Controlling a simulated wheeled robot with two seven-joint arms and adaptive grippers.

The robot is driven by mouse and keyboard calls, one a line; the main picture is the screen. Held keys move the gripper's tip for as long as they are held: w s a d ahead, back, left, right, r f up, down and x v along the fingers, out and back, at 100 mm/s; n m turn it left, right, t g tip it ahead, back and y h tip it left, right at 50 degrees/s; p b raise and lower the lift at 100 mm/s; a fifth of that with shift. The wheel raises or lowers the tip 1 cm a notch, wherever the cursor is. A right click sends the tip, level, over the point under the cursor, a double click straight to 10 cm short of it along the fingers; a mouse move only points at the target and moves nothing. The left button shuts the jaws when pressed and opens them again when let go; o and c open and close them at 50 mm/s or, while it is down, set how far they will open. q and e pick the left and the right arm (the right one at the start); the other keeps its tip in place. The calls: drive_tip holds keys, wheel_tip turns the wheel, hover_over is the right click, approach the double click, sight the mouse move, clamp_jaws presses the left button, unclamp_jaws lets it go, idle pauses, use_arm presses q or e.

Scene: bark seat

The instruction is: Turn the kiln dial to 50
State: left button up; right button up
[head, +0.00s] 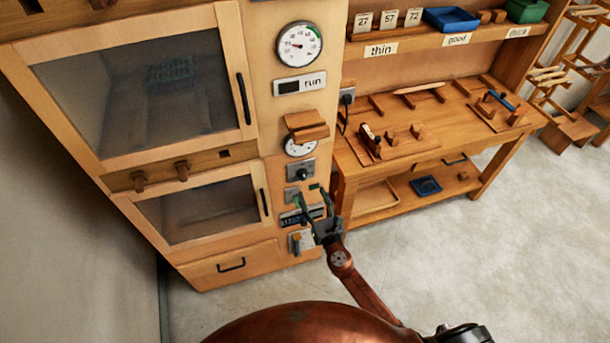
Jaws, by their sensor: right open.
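The kiln (200,20) is a tall wooden cabinet with two dark glass doors. On its control column, a black knob (302,174) sits on a grey plate, probably the kiln dial; its setting is too small to read. Just above it, a white round dial (299,146) is partly hidden by a wooden hood (306,126). A larger white gauge (299,44) with a needle is at the top. My right gripper (316,204) is open and empty, in front of the lower panel, below the black knob and apart from it. My left gripper is out of view.
A "run" display (300,85) sits under the top gauge. Lower are a small panel (290,216) partly behind my gripper and a plate with a yellowish switch (297,240). A wooden workbench (440,130) stands right of the column. The floor (440,260) in front is clear.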

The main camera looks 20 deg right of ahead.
sight(304, 176)
drive_tip(key=shift+n, duration=0.4)
drive_tip(key=w, duration=0.2)
drive_tip(key=w+r, duration=0.1)
drive_tip(key=w, duration=0.5)
drive_tip(key=shift+a+r, duration=0.4)
drive_tip(key=shift+s, duration=0.1)
drive_tip(key=c, duration=1.1)
